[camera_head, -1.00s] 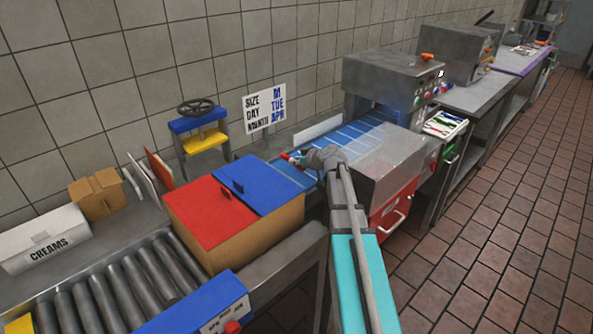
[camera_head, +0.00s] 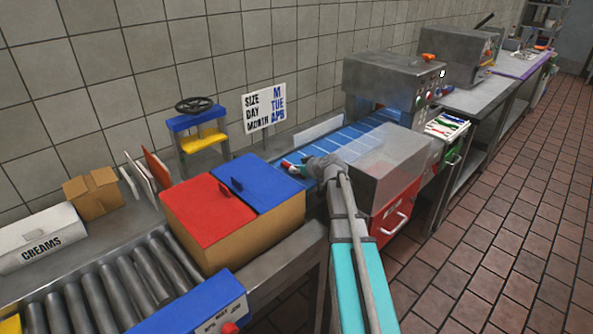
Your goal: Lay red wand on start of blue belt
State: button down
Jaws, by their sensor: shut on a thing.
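My gripper (camera_head: 302,168) is in the middle of the camera_head view, over the near end of the blue belt (camera_head: 350,137). It is shut on a small, thin piece with a red end, the red wand (camera_head: 287,164). Only that red end shows clearly, pointing left; the rest is hidden by the fingers or too small to make out. The wand is at the start of the belt, just beyond the blue lid. I cannot tell whether it touches the belt. The belt runs away to the right into a grey machine.
A cardboard box with red (camera_head: 208,212) and blue (camera_head: 258,180) lids stands left of my gripper. A clear-grey cover (camera_head: 385,160) is close on the right. A size, day and month sign (camera_head: 264,108) stands behind. Rollers (camera_head: 115,290) fill the front left.

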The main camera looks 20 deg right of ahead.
jog(key=shift+f, duration=0.15)
jog(key=c, duration=0.6)
grip_release()
jog(key=shift+r, duration=0.25)
jog(key=shift+s+r+p, duration=0.15)
jog(key=shift+s+p, duration=0.15)
jog(key=shift+p, duration=0.05)
jog(key=p+v, duration=0.4)
jog(key=v, duration=0.6)
jog(key=shift+p, duration=0.35)
jog(key=shift+s+d+r+p, duration=0.25)
jog(key=shift+s+p, duration=0.05)
jog(key=shift+s, duration=0.3)
